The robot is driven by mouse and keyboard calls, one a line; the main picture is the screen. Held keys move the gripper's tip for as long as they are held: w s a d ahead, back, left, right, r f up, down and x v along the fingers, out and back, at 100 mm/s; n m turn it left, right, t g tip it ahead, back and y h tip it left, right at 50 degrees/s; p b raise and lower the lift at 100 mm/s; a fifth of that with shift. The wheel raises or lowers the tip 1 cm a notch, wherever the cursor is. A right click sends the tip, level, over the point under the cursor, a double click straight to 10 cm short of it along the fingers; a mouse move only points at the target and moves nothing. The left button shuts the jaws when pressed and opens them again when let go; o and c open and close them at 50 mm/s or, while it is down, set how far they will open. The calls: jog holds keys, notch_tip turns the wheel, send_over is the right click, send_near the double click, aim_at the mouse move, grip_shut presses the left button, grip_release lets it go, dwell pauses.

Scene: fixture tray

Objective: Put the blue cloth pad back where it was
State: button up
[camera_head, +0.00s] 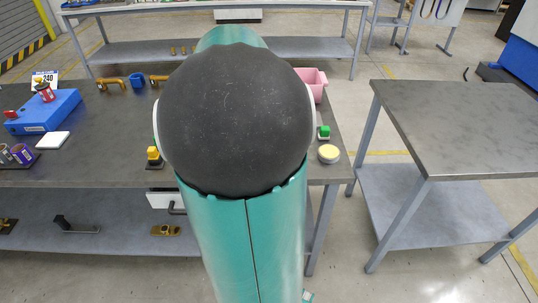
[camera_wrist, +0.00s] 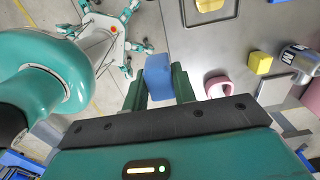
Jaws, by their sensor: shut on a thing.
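The blue cloth pad (camera_wrist: 158,75) is between the two green fingers of my gripper (camera_wrist: 159,88) in the wrist view. The gripper is shut on it, and the pad looks like a thick rounded blue block. The pad and fingers are at the edge of the grey table top (camera_wrist: 215,60), seen from above; I cannot tell how high the pad is over it. In the head view my own arm hides the gripper and the pad, and covers the middle of the table (camera_head: 95,155).
A pink bin (camera_head: 314,84), a green block (camera_head: 324,132) and a round yellow-topped tin (camera_head: 329,153) stand at the table's right end. A blue fixture (camera_head: 48,112), white square (camera_head: 53,141) and blue cup (camera_head: 137,80) are on the left. The right-hand table (camera_head: 460,120) is bare.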

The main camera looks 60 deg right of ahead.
jog(key=d+f, duration=0.3)
jog(key=d, duration=0.1)
jog(key=s+d+f, duration=0.1)
jog(key=d+f, duration=0.2)
jog(key=d, duration=0.1)
jog(key=d+f, duration=0.3)
jog(key=d, duration=0.2)
jog(key=shift+s, duration=0.25)
jog(key=shift+s+d+f, duration=0.1)
jog(key=shift+d+f, duration=0.2)
jog(key=shift+f, duration=1.65)
jog(key=shift+f, duration=0.2)
jog(key=o, duration=1)
jog(key=shift+o, duration=0.2)
jog(key=shift+r, duration=0.1)
